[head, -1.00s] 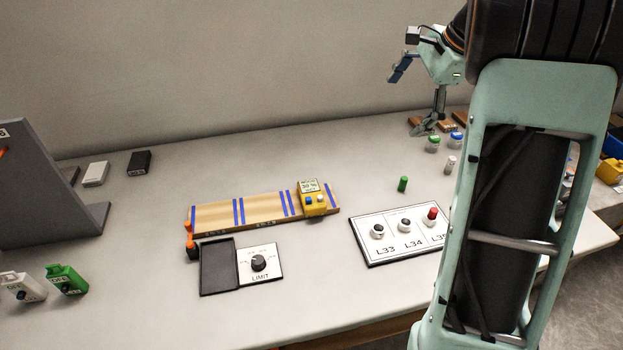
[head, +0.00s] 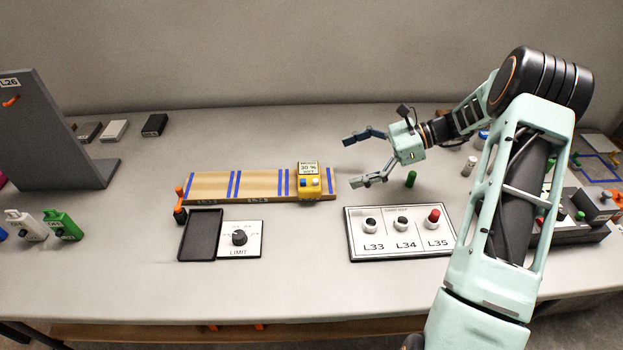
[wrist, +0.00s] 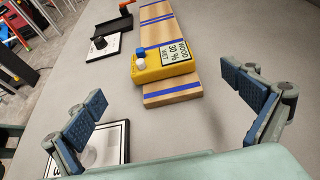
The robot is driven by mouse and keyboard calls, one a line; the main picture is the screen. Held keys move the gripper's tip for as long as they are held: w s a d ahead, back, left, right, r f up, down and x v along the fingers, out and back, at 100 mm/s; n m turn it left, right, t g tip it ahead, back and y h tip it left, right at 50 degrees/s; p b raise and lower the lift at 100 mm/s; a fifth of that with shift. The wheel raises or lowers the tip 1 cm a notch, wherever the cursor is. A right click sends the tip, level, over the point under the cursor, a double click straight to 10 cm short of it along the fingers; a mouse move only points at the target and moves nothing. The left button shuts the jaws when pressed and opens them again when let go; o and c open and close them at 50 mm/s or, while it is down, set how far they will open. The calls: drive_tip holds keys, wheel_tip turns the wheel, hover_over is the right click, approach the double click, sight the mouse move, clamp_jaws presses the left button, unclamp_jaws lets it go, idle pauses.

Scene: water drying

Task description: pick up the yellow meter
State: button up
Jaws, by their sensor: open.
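The yellow meter (head: 309,181) has a label reading 30 % and a blue and a white button. It rests on the right end of a wooden board (head: 208,186) with blue stripes. In the wrist view the meter (wrist: 152,68) lies ahead, between the fingers' directions and beyond their tips. My gripper (head: 357,160) is open and empty, to the right of the meter in the head view, with its fingers pointing toward it. Both blue-padded fingers of my gripper (wrist: 168,98) show in the wrist view, wide apart. Nothing hides the meter.
A panel (head: 385,249) with L33, L34 and L35 knobs lies right of the meter. A green peg (head: 411,178) stands behind it. A black tray (head: 183,247) and a LIMIT dial plate (head: 255,240) lie in front of the board. The front of the table is clear.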

sight(311, 175)
drive_tip(key=x, duration=0.5)
drive_tip(key=shift+b+x, duration=0.45)
drive_tip(key=shift+x, duration=2.6)
drive_tip(key=shift+c, duration=0.6)
drive_tip(key=c, duration=1.3)
